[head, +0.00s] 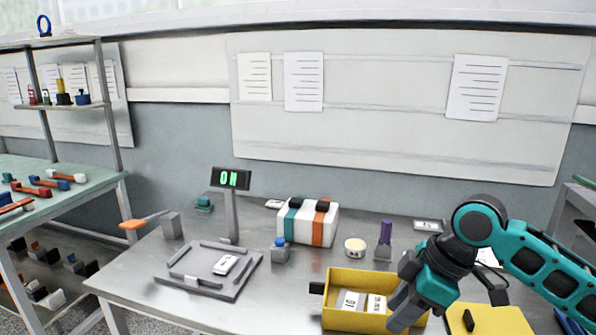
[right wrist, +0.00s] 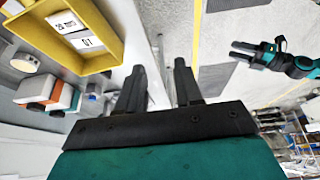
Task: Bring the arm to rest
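My right gripper (head: 398,318) hangs at the front right of the metal bench, by the right side of the yellow bin. In the right wrist view (right wrist: 160,66) its two dark fingers are apart with nothing between them. My left gripper (right wrist: 238,50) shows small at the upper right of the right wrist view, over the floor and away from the bench; its fingers look apart and empty. It is outside the head view. A white breaker-like block (head: 226,264) lies on a grey tray (head: 190,288). A display (head: 230,179) behind it reads ON in green.
The yellow bin (head: 362,277) holds white labelled blocks. A striped white block (head: 307,224), a blue-topped grey piece (head: 280,250), a round tub (head: 355,248) and a purple tool (head: 385,236) stand behind. A yellow pad (head: 490,322) lies right of my gripper.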

